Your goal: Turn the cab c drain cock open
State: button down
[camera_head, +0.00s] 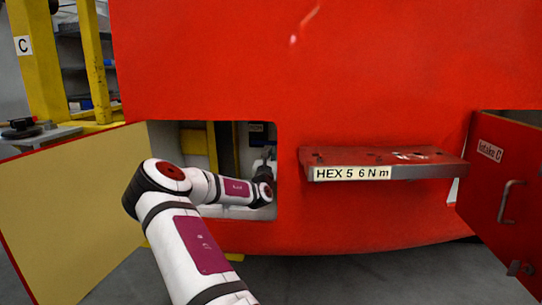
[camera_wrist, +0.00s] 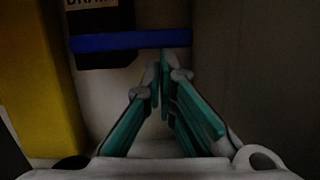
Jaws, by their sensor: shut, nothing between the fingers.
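The drain cock shows in the wrist view as a blue lever (camera_wrist: 115,42) lying level across a dark block (camera_wrist: 105,58). A cut-off label (camera_wrist: 92,3) above it shows only part of its word. My gripper (camera_wrist: 163,68) is shut and empty, its teal fingers together just below the right part of the lever in the picture. I cannot tell whether the tips touch it. In the head view my arm reaches into the recess in the red nosecone, and my gripper (camera_head: 267,156) is small and dim there. The lever cannot be made out in that view.
A yellow post (camera_wrist: 40,85) stands left of the block in the wrist view; a grey wall (camera_wrist: 250,60) is on the right. In the head view, an open door (camera_head: 70,210) is left of the recess. A red ledge (camera_head: 385,155) and another open door (camera_head: 500,185) are right.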

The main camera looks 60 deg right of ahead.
jog(key=s+a+f, duration=0.3)
jog(key=a+f, duration=0.4)
jog(key=a, duration=0.2)
jog(key=shift+f+b, duration=0.35)
jog(key=shift+b, duration=0.05)
jog(key=b, duration=0.2)
jog(key=shift+s+r+b, duration=0.1)
jog(key=shift+r+b, duration=0.1)
jog(key=shift+b, duration=0.2)
jog(key=w+d+r+p, duration=0.2)
jog(key=w+d+r, duration=0.1)
jog(key=d+r, duration=0.5)
notch_tip(320, 180, down, 7)
jog(key=w+m+p, duration=0.2)
jog(key=p+v, duration=0.1)
jog(key=v, duration=0.8)
jog(key=shift+a+r+g, duration=0.15)
jog(key=shift+a+g, duration=0.1)
jog(key=shift+g, duration=0.05)
